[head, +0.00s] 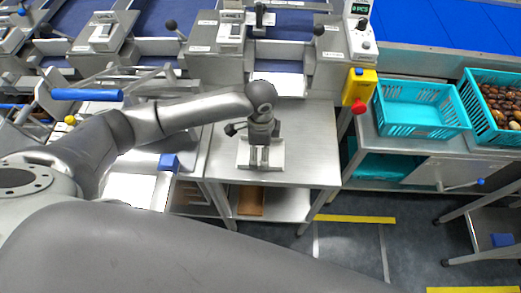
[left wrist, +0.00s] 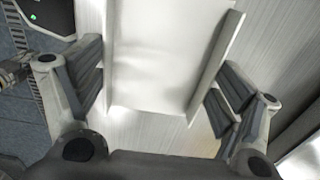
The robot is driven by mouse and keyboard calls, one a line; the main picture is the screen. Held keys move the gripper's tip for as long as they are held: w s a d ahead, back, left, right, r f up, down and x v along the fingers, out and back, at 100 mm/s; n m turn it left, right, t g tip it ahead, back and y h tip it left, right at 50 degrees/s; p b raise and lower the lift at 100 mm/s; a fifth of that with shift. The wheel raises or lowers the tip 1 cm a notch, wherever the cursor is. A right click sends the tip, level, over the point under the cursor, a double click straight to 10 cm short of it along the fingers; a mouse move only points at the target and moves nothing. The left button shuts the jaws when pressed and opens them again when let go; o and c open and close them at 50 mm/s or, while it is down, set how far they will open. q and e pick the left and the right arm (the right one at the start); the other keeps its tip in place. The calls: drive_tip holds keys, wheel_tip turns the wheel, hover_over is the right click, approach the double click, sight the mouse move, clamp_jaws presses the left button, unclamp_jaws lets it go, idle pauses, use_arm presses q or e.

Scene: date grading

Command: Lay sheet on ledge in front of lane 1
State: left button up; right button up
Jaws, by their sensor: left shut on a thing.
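The pale sheet (head: 243,158) lies at the steel table below lane 1, close to its top; I cannot tell whether it touches it. My left gripper (head: 260,164) points down over the sheet's middle and is shut on it. In the left wrist view the sheet (left wrist: 150,60) is a smooth pale panel with a raised strip along its right side, between the two fingers (left wrist: 158,95). The ledge in front of lane 1 (head: 281,84) shows as a bright strip beyond the table. My right gripper is out of view.
The steel table top (head: 312,135) is otherwise bare. A yellow box with a red knob (head: 358,88) stands at its right back corner. A turquoise crate (head: 420,104) and one with dates (head: 470,100) are to the right. Lane machines with levers line the back.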

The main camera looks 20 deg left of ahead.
use_arm(q)
drive_tip(key=o, duration=0.5)
idle(0.3)
drive_tip(key=shift+r, duration=0.25)
drive_tip(key=shift+r+p, duration=5.15)
drive_tip(key=shift+r, duration=0.7)
